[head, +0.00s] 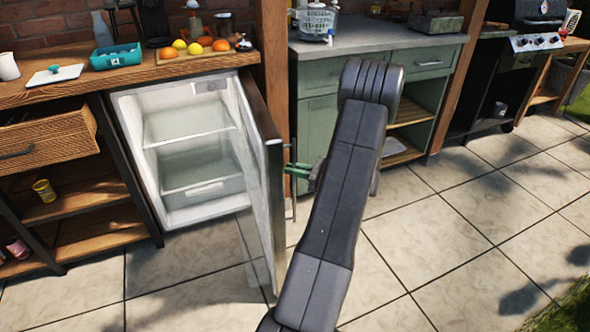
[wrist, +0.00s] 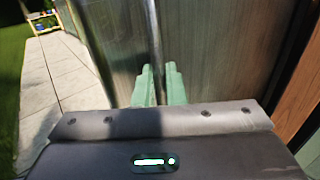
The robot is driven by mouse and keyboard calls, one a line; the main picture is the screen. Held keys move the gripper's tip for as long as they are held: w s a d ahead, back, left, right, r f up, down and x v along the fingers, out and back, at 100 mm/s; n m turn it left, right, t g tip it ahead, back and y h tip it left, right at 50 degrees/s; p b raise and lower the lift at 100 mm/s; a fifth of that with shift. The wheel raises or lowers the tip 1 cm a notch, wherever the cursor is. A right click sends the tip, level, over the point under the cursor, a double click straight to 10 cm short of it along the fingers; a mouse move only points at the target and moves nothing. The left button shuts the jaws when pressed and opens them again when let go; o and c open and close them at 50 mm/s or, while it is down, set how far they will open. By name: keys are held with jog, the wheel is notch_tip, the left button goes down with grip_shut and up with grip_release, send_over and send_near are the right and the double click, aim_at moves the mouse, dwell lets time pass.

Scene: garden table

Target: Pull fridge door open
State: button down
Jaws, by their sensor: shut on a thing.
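The fridge (head: 165,210) stands under the wooden counter, and its inside shows white with glass shelves and a bottom drawer. Its door (head: 262,185) stands well open, swung out to the right and toward me. The upright metal handle (wrist: 153,40) is on the door's outer face. My gripper (head: 288,170) is at the outer face of the door, with green fingers shut on the handle. In the wrist view my gripper (wrist: 158,85) has one finger on each side of the handle bar. My arm hides part of the area right of the door.
A wooden counter (head: 60,92) above the fridge holds fruit, a teal bin (head: 117,56) and a white board (head: 55,75). A green cabinet (head: 318,125) stands right behind the door. A grill (head: 535,42) is at the far right. The tiled floor (head: 440,230) in front is clear.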

jog(key=c, duration=1.7)
grip_release()
jog(key=p+v, duration=0.1)
jog(key=v, duration=1.2)
jog(key=shift+d, duration=0.35)
jog(key=b+x, duration=0.1)
jog(key=x, duration=1.3)
jog(key=shift+s, duration=0.15)
jog(key=shift+s, duration=0.1)
